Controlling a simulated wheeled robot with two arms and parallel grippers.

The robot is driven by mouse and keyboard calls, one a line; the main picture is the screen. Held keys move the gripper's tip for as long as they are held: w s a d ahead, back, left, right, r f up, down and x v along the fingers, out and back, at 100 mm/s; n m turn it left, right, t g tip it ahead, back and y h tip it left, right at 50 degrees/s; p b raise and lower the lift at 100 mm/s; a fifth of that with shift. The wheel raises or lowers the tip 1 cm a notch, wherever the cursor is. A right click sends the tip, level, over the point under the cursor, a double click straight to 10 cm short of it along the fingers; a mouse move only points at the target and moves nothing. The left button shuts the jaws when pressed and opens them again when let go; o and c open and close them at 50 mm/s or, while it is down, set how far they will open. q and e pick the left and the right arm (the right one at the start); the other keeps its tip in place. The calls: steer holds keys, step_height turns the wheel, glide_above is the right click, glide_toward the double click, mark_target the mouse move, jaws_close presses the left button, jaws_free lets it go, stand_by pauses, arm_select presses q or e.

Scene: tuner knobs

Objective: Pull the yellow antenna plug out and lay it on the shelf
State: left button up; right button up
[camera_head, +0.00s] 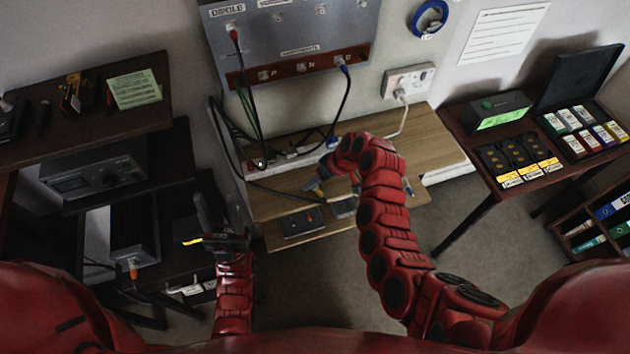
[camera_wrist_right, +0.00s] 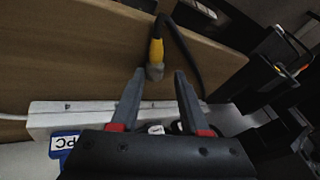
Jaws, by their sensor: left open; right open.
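The yellow antenna plug (camera_wrist_right: 156,52) shows in the right wrist view, with a grey metal end towards my gripper and a black cable curving away from its other end. It appears against the brown wooden shelf (camera_wrist_right: 75,60); I cannot tell whether it touches the wood. My right gripper (camera_wrist_right: 154,73) is open, its fingertips on either side of the plug's metal end, not closed on it. In the head view my right gripper (camera_head: 314,186) is over the wooden shelf (camera_head: 425,140), and the plug is hard to make out. My left gripper (camera_head: 208,202) is open and empty, left of the shelf.
A grey panel (camera_head: 290,35) with sockets and hanging black cables stands behind the shelf. A dark table (camera_head: 470,165) stands right, dark shelves (camera_head: 140,115) left.

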steer(key=shift+s+d+r, duration=0.1)
steer(key=shift+d+r, duration=0.05)
steer(key=shift+d, duration=0.2)
steer(key=shift+r, duration=0.45)
steer(key=o, duration=0.6)
steer(key=shift+w+r, duration=0.1)
steer(key=shift+w, duration=0.2)
steer(key=shift+c, duration=0.2)
steer(key=shift+r, duration=0.1)
